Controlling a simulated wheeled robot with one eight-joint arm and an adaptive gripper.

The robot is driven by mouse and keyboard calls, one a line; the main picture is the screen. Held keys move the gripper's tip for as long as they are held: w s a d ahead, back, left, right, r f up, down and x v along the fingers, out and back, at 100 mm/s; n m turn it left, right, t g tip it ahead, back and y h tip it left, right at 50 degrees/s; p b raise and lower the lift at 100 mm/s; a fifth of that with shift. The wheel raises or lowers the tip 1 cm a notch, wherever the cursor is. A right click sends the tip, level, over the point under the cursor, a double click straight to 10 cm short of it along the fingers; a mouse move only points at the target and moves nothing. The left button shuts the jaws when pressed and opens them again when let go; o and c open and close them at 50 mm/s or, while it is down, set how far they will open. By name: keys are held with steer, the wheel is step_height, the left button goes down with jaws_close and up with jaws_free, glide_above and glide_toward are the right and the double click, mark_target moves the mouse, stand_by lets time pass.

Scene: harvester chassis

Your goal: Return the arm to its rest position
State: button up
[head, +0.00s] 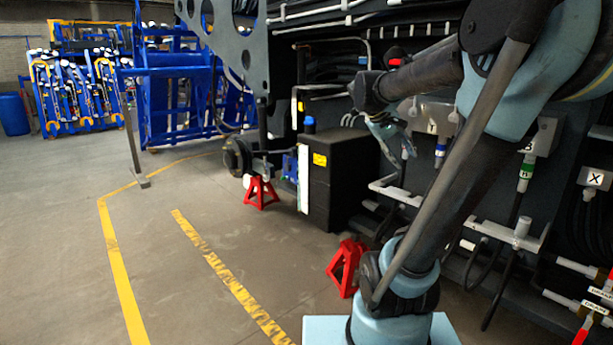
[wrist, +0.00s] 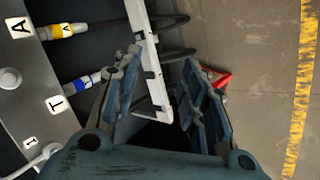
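My arm (head: 440,185) is raised at the right of the head view, with its forearm reaching left in front of the chassis panel.
Connectors labelled A (wrist: 70,30) and T (wrist: 80,84) sit left of the fingers. A black box (head: 335,180) and red stands (head: 261,193) are by the chassis. Blue racks (head: 180,95) stand far back. The floor (head: 190,235) at left is clear, with yellow lines.

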steer(key=s+a+f+y, duration=0.3)
steer(key=s+a+f, duration=0.2)
steer(key=s+f, duration=0.5)
steer(key=s+a+f+m+y, duration=0.1)
steer(key=s+a+f+y, duration=0.3)
steer(key=s+f, duration=0.5)
step_height(320, 180, down, 3)
steer(key=shift+s+a+f+m, duration=0.1)
steer(key=shift+s+a+m, duration=0.25)
steer(key=shift+a, duration=0.4)
steer(key=shift+c, duration=0.7)
